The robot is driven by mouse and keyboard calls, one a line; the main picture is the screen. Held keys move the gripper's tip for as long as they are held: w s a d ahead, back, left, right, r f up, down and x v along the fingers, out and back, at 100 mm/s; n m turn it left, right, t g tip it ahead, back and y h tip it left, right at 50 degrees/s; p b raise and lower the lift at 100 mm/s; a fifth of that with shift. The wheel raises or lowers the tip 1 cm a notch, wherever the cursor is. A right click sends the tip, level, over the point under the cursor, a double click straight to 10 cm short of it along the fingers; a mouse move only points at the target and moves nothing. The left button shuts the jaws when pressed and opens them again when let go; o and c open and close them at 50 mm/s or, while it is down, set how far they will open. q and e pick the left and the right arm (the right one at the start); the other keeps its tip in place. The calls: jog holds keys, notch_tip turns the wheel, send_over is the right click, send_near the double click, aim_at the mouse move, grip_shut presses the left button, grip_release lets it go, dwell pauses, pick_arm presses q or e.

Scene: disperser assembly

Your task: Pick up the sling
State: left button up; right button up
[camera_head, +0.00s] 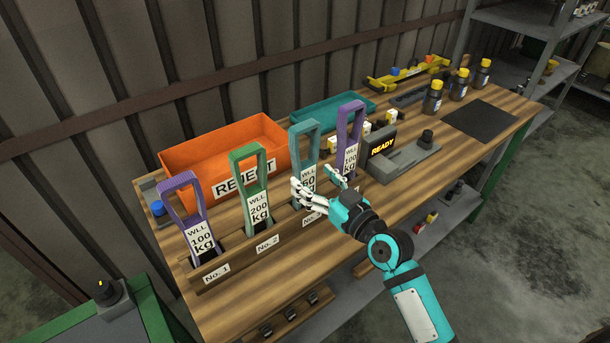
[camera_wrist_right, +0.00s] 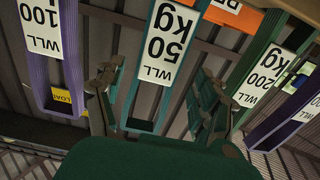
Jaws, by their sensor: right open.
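Several upright slings stand in a row in a wooden rack on the bench. The teal sling (camera_head: 307,171) is labelled WLL 50 kg. My right gripper (camera_head: 318,184) is open in front of it, and its fingers partly cover the label. In the right wrist view, the teal sling (camera_wrist_right: 166,48) stands between my open right fingers (camera_wrist_right: 152,92), with no clear contact visible. The green 200 kg sling (camera_head: 259,207) and a purple 100 kg sling (camera_head: 201,237) stand to its left. Another purple 100 kg sling (camera_head: 350,156) stands to its right. My left gripper is out of view.
An orange REJECT bin (camera_head: 205,153) and a teal tray (camera_head: 330,112) sit behind the slings. A grey device reading READY (camera_head: 383,147) is to the right. Several dark bottles (camera_head: 433,98) and a black mat (camera_head: 480,120) lie farther right. A corrugated wall closes the back.

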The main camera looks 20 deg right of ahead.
aim_at(309, 172)
jog(key=p+x, duration=0.1)
jog(key=x, duration=0.3)
jog(key=shift+w+r, duration=0.15)
jog(key=shift+w, duration=0.05)
jog(key=shift+s+d, duration=0.1)
jog(key=shift+c, duration=0.4)
grip_shut()
jog(key=shift+r, duration=0.15)
